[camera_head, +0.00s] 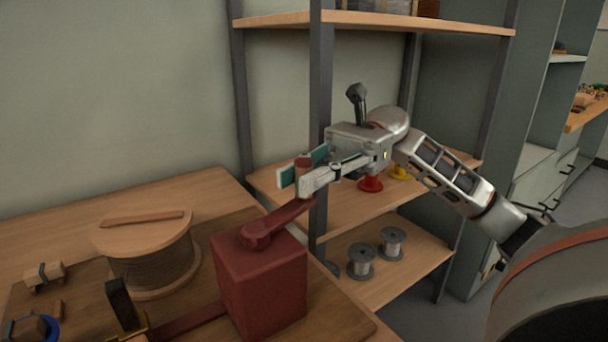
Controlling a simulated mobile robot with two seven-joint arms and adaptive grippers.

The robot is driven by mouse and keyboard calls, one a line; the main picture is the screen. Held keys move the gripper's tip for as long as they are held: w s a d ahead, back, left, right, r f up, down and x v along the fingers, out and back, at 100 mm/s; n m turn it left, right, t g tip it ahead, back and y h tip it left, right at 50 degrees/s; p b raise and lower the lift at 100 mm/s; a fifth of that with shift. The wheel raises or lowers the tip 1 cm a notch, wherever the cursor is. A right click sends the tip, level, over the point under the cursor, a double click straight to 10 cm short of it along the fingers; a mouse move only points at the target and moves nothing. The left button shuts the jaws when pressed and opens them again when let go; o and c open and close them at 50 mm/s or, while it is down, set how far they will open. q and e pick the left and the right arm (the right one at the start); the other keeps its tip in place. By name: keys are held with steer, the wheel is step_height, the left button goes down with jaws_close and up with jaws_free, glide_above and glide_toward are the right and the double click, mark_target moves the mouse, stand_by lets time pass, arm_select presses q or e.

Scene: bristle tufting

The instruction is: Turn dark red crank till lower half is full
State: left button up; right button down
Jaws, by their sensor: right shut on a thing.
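The dark red crank (280,219) is an arm on top of a dark red box (262,285). It points to the upper right and ends in an upright reddish-brown handle (303,166). My right gripper (303,180) is shut on that handle, with its fingers on both sides. A round wooden drum (150,255) with dark sides stands left of the box, with a brown strip across its top. I cannot tell how full its lower half is. My left gripper is not in view.
The box stands near the right edge of the wooden workbench (190,190). A shelf rack (320,120) stands close behind, with grey spools (361,262) below and red and yellow items (370,183) on its middle shelf. Small wooden parts (42,275) lie at the lower left.

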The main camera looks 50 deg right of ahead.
steer(key=c, duration=1.9)
jaws_free()
steer(key=d, duration=1.2)
steer(key=shift+s, duration=0.15)
steer(key=shift+c, duration=0.4)
